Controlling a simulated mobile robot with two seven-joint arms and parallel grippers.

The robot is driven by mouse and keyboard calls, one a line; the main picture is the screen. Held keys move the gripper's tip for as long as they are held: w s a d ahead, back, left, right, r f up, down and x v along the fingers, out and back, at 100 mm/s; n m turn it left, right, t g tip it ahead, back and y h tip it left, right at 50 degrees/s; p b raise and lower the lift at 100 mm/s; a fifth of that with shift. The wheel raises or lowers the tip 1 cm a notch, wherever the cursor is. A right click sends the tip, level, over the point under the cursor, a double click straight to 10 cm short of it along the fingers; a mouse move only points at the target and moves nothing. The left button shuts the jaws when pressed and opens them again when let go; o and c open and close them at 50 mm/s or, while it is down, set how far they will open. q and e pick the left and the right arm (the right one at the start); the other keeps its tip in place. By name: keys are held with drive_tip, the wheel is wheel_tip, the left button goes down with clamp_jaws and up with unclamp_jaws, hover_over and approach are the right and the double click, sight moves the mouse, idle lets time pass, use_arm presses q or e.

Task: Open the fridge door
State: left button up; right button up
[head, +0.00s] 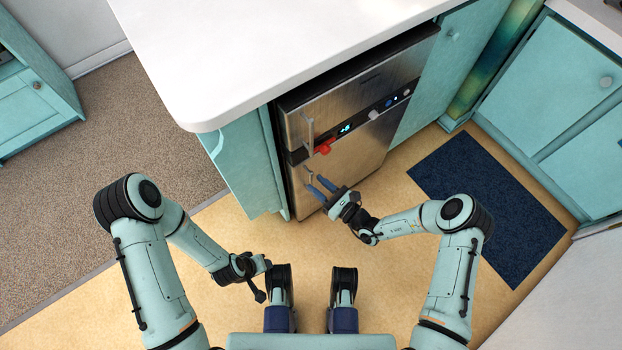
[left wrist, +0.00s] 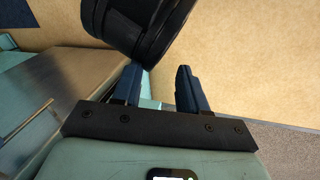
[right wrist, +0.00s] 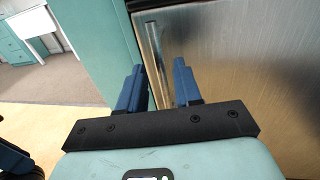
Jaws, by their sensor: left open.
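The fridge (head: 350,150) is a brushed-steel unit under the white counter, with an upper and a lower door. Both doors look closed. The upper door has a vertical bar handle (head: 308,130) at its left edge. The lower door's handle (head: 309,183) is a similar bar, partly hidden by my right gripper (head: 320,187). In the right wrist view the handle bar (right wrist: 157,62) shows between the spread blue fingers of my right gripper (right wrist: 157,85); I cannot tell whether they touch it. My left gripper (left wrist: 160,85) is open and empty, low over the floor near my base.
A dark control strip with a lit display (head: 345,129) and a red item (head: 324,146) sits between the doors. Teal cabinets (head: 240,165) flank the fridge. The white counter (head: 250,50) overhangs above. A dark blue mat (head: 490,205) lies right; tan floor in front is clear.

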sight(312, 180)
drive_tip(key=shift+x, duration=1.8)
clamp_jaws()
drive_tip(key=shift+d, duration=0.1)
